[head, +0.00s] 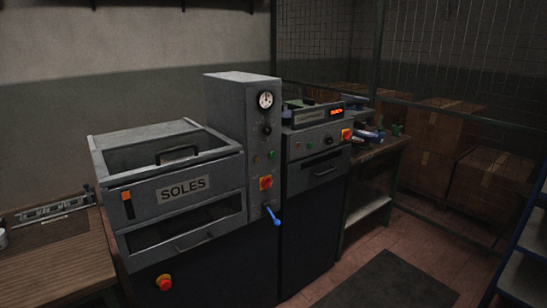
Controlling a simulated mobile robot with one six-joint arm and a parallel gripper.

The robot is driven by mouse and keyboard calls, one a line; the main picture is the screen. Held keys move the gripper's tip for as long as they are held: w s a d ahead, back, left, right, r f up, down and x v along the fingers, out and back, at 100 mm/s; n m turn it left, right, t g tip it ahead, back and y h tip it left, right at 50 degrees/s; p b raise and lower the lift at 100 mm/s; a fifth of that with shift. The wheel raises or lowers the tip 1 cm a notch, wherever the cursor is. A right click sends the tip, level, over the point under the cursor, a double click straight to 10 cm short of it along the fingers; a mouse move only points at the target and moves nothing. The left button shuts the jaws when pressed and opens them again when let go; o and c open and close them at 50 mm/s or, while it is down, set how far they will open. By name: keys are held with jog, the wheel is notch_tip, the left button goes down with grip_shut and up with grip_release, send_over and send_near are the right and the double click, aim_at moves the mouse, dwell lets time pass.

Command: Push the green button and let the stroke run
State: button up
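A grey machine labelled SOLES (183,188) stands at left centre. Its tall column (243,130) carries a round gauge (265,100), a dark knob (267,130) and a small green button (271,155). A dim, small control sits just left of the green button; its colour is hard to tell. Below are a red-and-yellow switch (265,183) and a blue-handled lever (273,215). My gripper is not in view, and nothing touches the green button.
A second machine (315,170) with a lit red display (336,112) stands to the right. A red emergency knob (164,283) is low on the SOLES machine. A wooden bench (55,260) is at left. Floor with a dark mat (375,282) is clear in front; blue shelving (525,265) stands right.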

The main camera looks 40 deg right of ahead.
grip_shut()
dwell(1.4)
